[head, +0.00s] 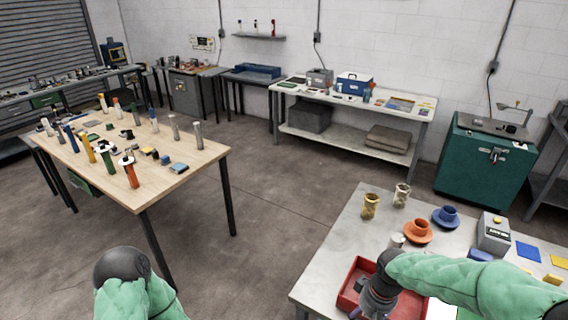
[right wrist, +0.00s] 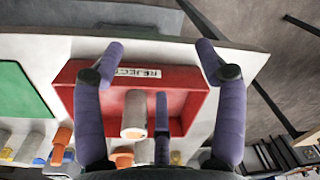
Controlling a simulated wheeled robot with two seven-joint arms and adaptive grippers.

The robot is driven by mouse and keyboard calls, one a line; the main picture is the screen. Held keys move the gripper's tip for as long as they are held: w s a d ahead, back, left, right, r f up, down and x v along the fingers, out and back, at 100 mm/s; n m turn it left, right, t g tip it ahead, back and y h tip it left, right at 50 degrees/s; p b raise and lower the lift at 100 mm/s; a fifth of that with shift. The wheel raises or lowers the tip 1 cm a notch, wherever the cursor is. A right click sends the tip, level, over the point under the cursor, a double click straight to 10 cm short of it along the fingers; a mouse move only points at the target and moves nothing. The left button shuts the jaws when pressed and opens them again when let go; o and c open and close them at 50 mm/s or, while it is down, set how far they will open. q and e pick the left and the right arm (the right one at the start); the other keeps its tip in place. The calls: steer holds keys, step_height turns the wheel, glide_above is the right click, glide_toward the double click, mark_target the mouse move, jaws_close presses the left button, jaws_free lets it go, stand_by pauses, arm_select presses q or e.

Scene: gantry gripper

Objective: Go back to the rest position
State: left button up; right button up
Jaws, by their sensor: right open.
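My right gripper (head: 375,300) hangs over the red tray (head: 348,298) at the front of the near grey table (head: 335,245). In the right wrist view, its purple fingers (right wrist: 155,52) are spread apart with nothing between the tips. The red tray (right wrist: 190,78) lies beyond them and bears a label reading "REJECT". A pale cylinder with an orange end (right wrist: 134,113) shows over the tray's area; I cannot tell whether it rests inside. My left arm shows only as a green sleeve with a dark joint at bottom left; its gripper is out of view.
Around the tray stand an orange cup on a saucer (head: 417,232), a blue cup (head: 446,216), patterned cylinders (head: 370,206) and a grey box (head: 494,234). A wooden table (head: 190,185) with several upright parts stands at left. Open floor (head: 270,230) lies between the tables.

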steer(key=s+a+f+m+y+b, duration=0.1)
steer(key=s+a+f, duration=0.2)
steer(key=f, duration=0.7)
steer(key=s+a+f+m+y+b, duration=0.1)
steer(key=s+a+f, duration=0.3)
steer(key=f, duration=0.6)
steer(key=s+a+f+m+y+b, duration=0.1)
steer(key=s+a+f+b, duration=0.2)
steer(key=f, duration=0.7)
steer(key=shift+s+a+f+m, duration=0.25)
steer(key=shift+s+a+m, duration=0.15)
steer(key=shift+s+a, duration=0.4)
